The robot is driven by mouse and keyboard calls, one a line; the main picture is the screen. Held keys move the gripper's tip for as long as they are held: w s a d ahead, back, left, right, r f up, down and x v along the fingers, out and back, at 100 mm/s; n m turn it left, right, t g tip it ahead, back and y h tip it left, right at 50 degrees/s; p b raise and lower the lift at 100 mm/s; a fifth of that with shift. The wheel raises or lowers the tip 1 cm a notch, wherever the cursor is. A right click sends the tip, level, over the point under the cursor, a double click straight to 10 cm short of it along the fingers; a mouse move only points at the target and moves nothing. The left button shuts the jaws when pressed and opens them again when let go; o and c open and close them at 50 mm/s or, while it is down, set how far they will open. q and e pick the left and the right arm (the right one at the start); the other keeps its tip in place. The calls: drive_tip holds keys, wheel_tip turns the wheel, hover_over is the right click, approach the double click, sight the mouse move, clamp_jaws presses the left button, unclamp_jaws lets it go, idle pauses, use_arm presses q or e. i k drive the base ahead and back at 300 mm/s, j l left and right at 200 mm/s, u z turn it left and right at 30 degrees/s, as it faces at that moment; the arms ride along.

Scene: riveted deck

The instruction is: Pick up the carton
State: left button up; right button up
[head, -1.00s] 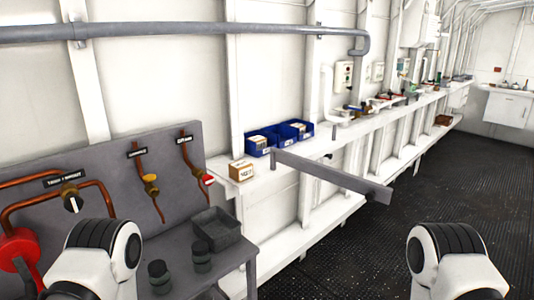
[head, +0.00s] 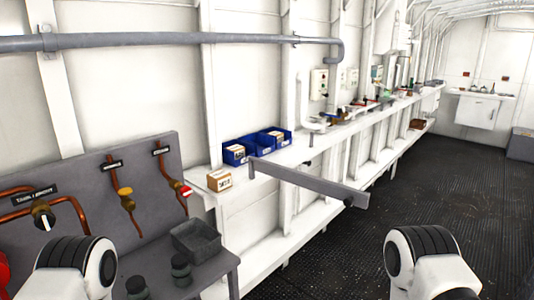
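A small tan carton (head: 220,180) with dark print on its side stands at the near left end of the white wall shelf, just left of the blue bins. Boxes with labels also show inside the blue bins. My two arms show only as white and black links at the bottom left and bottom right of the head view. Neither gripper is in view, and both visible arm parts are well apart from the carton.
Blue bins (head: 257,147) stand on the shelf (head: 284,158). A grey bar (head: 309,184) juts out from the shelf over the floor. A grey bench with pipes, valves and a dark tray (head: 202,239) is at the left. The dark deck (head: 360,235) is clear at the right.

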sight(219, 181)
drive_tip(key=i+l, duration=0.25)
drive_tip(key=i, duration=0.15)
drive_tip(key=i+l+z, duration=0.15)
drive_tip(key=i, duration=0.3)
drive_tip(key=i+l, duration=0.25)
drive_tip(key=i, duration=0.2)
drive_tip(key=k+z, duration=0.05)
